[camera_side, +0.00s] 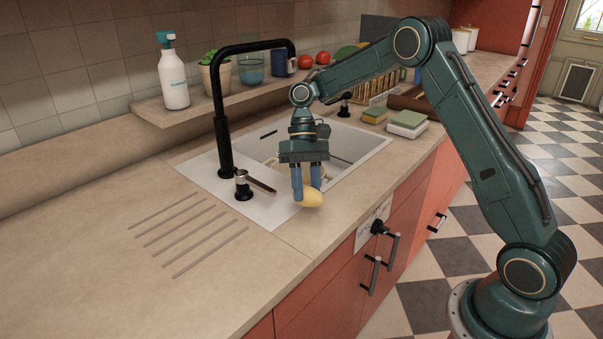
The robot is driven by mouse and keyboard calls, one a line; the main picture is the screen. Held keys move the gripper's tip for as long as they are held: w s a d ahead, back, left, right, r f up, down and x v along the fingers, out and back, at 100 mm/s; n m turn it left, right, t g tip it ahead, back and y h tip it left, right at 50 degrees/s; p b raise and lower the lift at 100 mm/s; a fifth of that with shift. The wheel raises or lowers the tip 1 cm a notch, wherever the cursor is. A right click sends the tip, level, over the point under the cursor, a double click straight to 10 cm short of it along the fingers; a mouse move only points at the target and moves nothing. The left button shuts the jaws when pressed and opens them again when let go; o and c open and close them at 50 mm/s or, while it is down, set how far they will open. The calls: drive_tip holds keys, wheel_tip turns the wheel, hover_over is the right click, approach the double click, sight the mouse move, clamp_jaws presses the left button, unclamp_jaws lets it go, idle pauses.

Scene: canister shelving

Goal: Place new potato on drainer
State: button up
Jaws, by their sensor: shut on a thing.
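A yellow new potato (313,197) is between the fingertips of my gripper (307,192), which is shut on it. My gripper points down near the front left edge of the sink, and the potato appears to be held above the sink rim. The fingers hide part of the potato. The drainer (190,233) is a set of several parallel grooves in the worktop, left of the sink. It is bare. My gripper is to the right of it in the picture.
The sink (350,142) has a tall black tap (222,130) and a short black lever (243,184) between it and the drainer. Sponges (408,122) lie at the sink's right. A spray bottle (172,75) stands on the back ledge. The worktop around the grooves is clear.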

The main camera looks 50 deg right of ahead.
drive_tip(key=shift+s+a+r+n, duration=0.15)
drive_tip(key=shift+s+a+n, duration=0.05)
drive_tip(key=shift+s+n, duration=0.25)
drive_tip(key=shift+w+a+r, duration=0.1)
drive_tip(key=shift+w+a, duration=0.25)
drive_tip(key=shift+a, duration=0.45)
drive_tip(key=shift+m, duration=0.35)
drive_tip(key=a, duration=0.1)
drive_tip(key=w+a, duration=0.1)
drive_tip(key=a, duration=0.1)
drive_tip(key=w+a+r, duration=0.1)
drive_tip(key=a, duration=0.1)
drive_tip(key=w+a+r+m+t, duration=0.1)
drive_tip(key=w+a+r+m, duration=0.1)
drive_tip(key=a, duration=0.1)
drive_tip(key=w+a+r+m+t+y, duration=0.1)
drive_tip(key=w+a+r+m, duration=0.1)
drive_tip(key=a+m, duration=0.1)
drive_tip(key=w+a+r+m+t, duration=0.2)
drive_tip(key=w+a+m, duration=0.1)
drive_tip(key=shift+a+r+y, duration=0.3)
drive_tip(key=shift+r, duration=0.05)
drive_tip(key=w+a+r+m+t+h, duration=0.1)
drive_tip(key=w+a+r+m+t, duration=0.2)
drive_tip(key=a+r+m, duration=0.6)
drive_tip(key=shift+n, duration=0.7)
drive_tip(key=f, duration=1.6)
drive_tip(key=shift+w+a, duration=0.15)
drive_tip(key=shift+a, duration=0.25)
drive_tip(key=shift+f, duration=2.1)
